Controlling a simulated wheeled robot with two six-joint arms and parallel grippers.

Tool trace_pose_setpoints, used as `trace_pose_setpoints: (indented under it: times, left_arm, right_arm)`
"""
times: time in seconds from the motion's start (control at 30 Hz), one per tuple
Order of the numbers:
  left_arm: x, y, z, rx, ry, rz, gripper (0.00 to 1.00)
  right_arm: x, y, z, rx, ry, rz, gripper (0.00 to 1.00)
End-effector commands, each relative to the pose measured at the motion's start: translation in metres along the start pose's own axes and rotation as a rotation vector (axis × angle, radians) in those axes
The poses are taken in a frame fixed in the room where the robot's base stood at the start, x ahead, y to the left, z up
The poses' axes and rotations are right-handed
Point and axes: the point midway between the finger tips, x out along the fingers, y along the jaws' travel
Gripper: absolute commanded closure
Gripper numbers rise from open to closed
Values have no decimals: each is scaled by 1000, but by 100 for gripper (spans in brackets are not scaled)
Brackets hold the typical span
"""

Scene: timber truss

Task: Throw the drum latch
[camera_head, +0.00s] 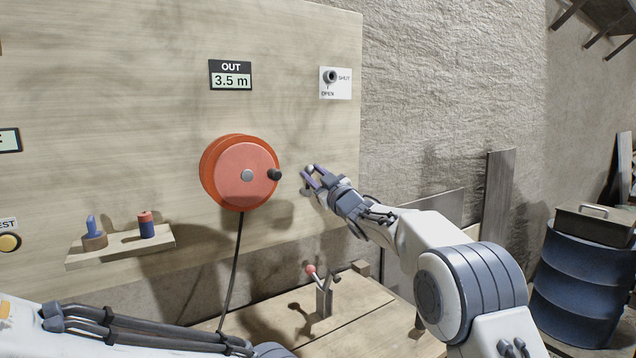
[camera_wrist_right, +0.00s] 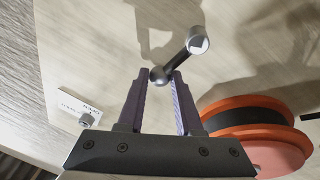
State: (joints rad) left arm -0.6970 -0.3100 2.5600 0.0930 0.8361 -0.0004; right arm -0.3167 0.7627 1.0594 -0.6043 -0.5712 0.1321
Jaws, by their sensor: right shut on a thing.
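The red drum (camera_head: 232,165) is mounted on the upright wooden board, with a grey hub and a black crank knob (camera_head: 274,174) at its right rim. It also shows at the right of the wrist view (camera_wrist_right: 262,135). My right gripper (camera_head: 308,171) is just right of the drum, in front of the board. In the wrist view its fingertips (camera_wrist_right: 164,77) are closed on the dark ball end of a short lever, the latch (camera_wrist_right: 180,60), whose pale squared end points up and right. In the head view the gripper mostly hides this lever. My left gripper is out of view; only my left arm shows at lower left.
A sign (camera_head: 231,75) reads OUT 3.5 m. A knob (camera_head: 330,76) with SHUT and OPEN labels is above the gripper. A shelf (camera_head: 125,246) holds two small items. A red-knobbed lever (camera_head: 311,271) stands on the bench. A blue barrel (camera_head: 585,285) is at right.

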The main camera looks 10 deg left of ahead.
Motion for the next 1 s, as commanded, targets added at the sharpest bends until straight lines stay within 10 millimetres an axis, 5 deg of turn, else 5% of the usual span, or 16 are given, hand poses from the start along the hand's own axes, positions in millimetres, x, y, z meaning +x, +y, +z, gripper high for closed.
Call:
trace_pose_setpoints:
  times: [0.83, 0.87, 0.9, 0.93, 1.0]
  left_arm:
    - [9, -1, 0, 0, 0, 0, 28]
    - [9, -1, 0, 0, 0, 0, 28]
    - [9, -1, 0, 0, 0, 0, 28]
    - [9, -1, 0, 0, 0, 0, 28]
    - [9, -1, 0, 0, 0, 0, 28]
  right_arm:
    - [0, -7, -4, -143, 24, -24, 100]
    - [0, -7, -4, -143, 24, -24, 62]
    - [0, -7, -4, -142, 24, -24, 47]
    - [0, -7, -4, -142, 24, -24, 36]
    - [0, -7, -4, -142, 24, -24, 36]
